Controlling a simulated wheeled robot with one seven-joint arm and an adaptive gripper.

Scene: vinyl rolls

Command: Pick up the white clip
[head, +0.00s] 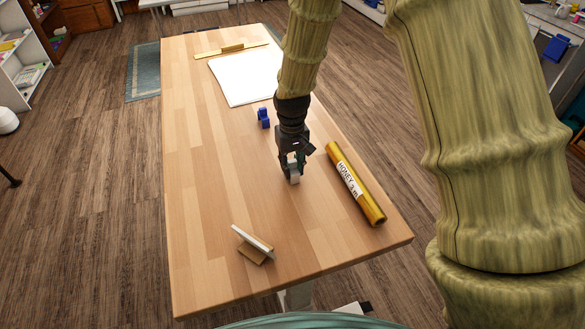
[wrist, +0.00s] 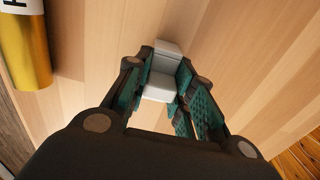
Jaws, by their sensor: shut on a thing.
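The white clip (wrist: 161,84) is a small pale block-like piece between the two fingers of my gripper (wrist: 165,97) in the wrist view. Both teal finger pads close on its sides, and its far end sticks out past the fingertips. I cannot tell whether the clip touches the table.
A golden vinyl roll labelled HONEY (head: 356,185) lies right of my gripper. A blue clip (head: 263,118) stands behind it, and a white sheet (head: 240,78) and yellow ruler (head: 210,53) lie farther back. A card on a wooden stand (head: 252,243) is at the front left. The table's (head: 200,180) left side is clear.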

